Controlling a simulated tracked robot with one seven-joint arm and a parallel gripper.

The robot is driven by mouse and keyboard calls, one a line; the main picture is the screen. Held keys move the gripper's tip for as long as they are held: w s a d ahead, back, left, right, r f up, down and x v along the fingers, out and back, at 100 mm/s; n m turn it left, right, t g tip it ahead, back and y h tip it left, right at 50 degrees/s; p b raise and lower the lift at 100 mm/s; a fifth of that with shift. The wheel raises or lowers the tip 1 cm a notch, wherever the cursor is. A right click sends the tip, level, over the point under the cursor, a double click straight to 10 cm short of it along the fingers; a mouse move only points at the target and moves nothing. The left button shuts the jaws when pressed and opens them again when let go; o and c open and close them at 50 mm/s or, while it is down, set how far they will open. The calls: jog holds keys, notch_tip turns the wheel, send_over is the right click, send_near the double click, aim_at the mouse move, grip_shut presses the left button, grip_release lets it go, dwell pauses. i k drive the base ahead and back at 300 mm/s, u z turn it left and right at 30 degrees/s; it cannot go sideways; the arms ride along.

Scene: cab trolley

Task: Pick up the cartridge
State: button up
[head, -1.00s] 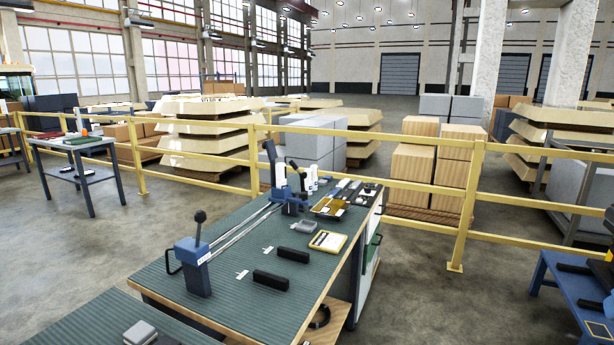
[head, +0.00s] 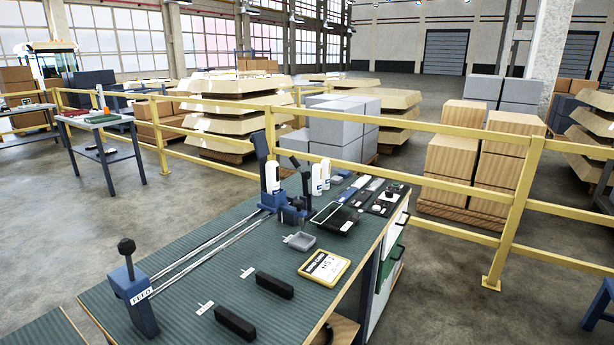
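Several white, bottle-like cylinders with dark labels stand at the far end of the green-topped bench (head: 190,285). One white cylinder (head: 272,178) is at the blue fixture (head: 272,200) at the end of two rails. Two more white cylinders (head: 317,180) (head: 326,173) stand close together just to its right. They look upright. I cannot tell which of them is the cartridge. Their lower parts are partly hidden by the fixture. My gripper is not in view.
A blue block marked FEED (head: 135,297) with a black-knobbed lever stands at the near end of the rails (head: 210,247). Two black bars (head: 275,285) (head: 235,322), a grey dish (head: 301,241), a yellow-framed card (head: 324,267) and a dark tray (head: 337,217) lie on the bench. A yellow railing (head: 420,180) runs behind.

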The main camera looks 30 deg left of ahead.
aim_at(271, 167)
jog(key=z, duration=0.05)
jog(key=i, duration=1.5)
jog(key=u, duration=1.8)
jog(key=k, duration=0.9)
jog(key=u, duration=0.2)
jog(key=i, duration=0.9)
jog(key=z, duration=0.05)
